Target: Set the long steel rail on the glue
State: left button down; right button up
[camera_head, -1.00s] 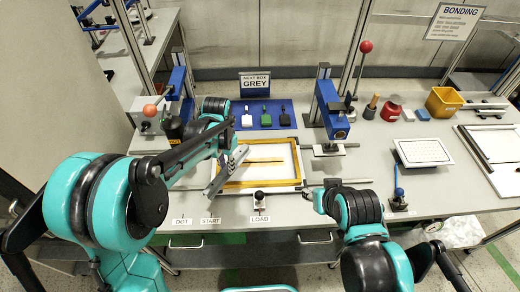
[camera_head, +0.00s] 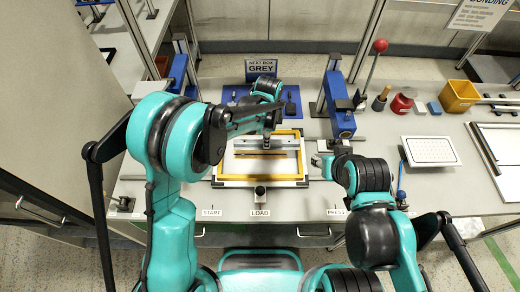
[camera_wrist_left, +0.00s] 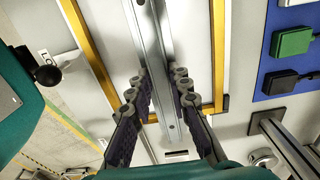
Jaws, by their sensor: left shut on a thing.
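My left gripper (camera_head: 267,134) is shut on the long steel rail (camera_head: 250,145), which lies left to right above the white board in the amber frame (camera_head: 265,179). In the left wrist view, the bright metal rail (camera_wrist_left: 150,45) runs between both fingers (camera_wrist_left: 158,88). An amber strip that looks like the glue (camera_head: 270,155) lies on the board, just on the near side of the rail. Whether the rail touches the board cannot be told. My right gripper (camera_head: 321,164) is beside the frame's right edge; its fingers are too small to read.
A black-knobbed clamp (camera_head: 260,192) stands at the frame's near edge by the LOAD label. A blue press (camera_head: 338,108) stands behind right. A blue mat (camera_head: 290,103) with small blocks lies behind. A white tray (camera_head: 430,151) and yellow bin (camera_head: 459,95) are at right.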

aim_at(260, 146)
pick_arm(q)
jog(key=shift+s+a+f, duration=0.2)
jog(key=shift+a+f, duration=0.2)
jog(key=shift+a, duration=0.2)
jog(key=shift+s+a+f, duration=0.15)
jog(key=shift+a+f, duration=0.25)
jog(key=shift+a, duration=0.15)
jog(key=shift+f+b, duration=0.55)
jog(key=shift+f, duration=1.4)
jog(key=shift+f, duration=0.15)
jog(key=c, duration=1.4)
grip_release()
